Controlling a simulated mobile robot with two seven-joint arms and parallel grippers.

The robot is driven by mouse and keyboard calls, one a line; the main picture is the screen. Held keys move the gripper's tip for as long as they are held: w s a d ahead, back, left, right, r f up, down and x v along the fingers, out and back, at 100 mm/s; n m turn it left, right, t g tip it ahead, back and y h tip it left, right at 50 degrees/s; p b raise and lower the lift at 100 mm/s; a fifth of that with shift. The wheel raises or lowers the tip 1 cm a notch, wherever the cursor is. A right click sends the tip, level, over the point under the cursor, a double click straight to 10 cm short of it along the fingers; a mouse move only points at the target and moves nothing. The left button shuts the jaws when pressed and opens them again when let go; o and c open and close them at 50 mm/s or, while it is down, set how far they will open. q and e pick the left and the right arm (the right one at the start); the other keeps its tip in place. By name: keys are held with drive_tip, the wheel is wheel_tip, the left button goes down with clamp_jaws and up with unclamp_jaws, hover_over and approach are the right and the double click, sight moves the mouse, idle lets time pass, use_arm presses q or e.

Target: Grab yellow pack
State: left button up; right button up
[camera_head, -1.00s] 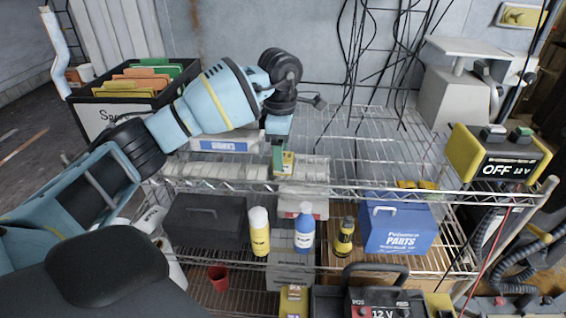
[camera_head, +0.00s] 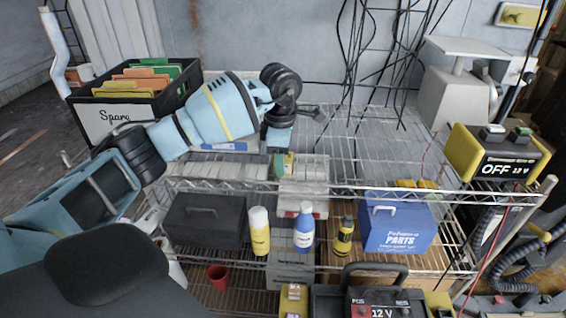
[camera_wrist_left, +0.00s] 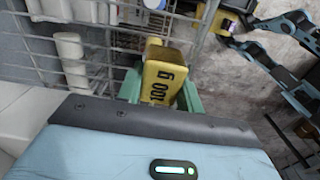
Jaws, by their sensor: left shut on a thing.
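The yellow pack (camera_wrist_left: 163,80), a small block printed "100 g", sits between the green fingers of my left gripper (camera_wrist_left: 160,88) in the left wrist view. The gripper is shut on it. In the head view, my left arm reaches in from the left over the wire shelf, and its gripper (camera_head: 282,164) points down near the shelf's front edge. Only a little of the pack (camera_head: 289,166) shows there beside the green fingers. I cannot tell whether the pack touches anything below it. My right gripper is not in view.
The wire shelf (camera_head: 350,150) has free room at right of the gripper. A yellow and black power unit (camera_head: 500,160) stands right. Bottles, a blue parts box (camera_head: 395,225) and a black case (camera_head: 205,222) sit lower.

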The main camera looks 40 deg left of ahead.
use_arm(q)
drive_tip(key=shift+r, duration=0.1)
drive_tip(key=shift+r, duration=0.45)
wheel_tip(320, 180, up, 2)
drive_tip(key=shift+r, duration=0.2)
drive_tip(key=s+r+b, duration=0.1)
drive_tip(key=s, duration=1.5)
drive_tip(key=shift+a+r, duration=0.25)
drive_tip(key=shift+a, duration=0.1)
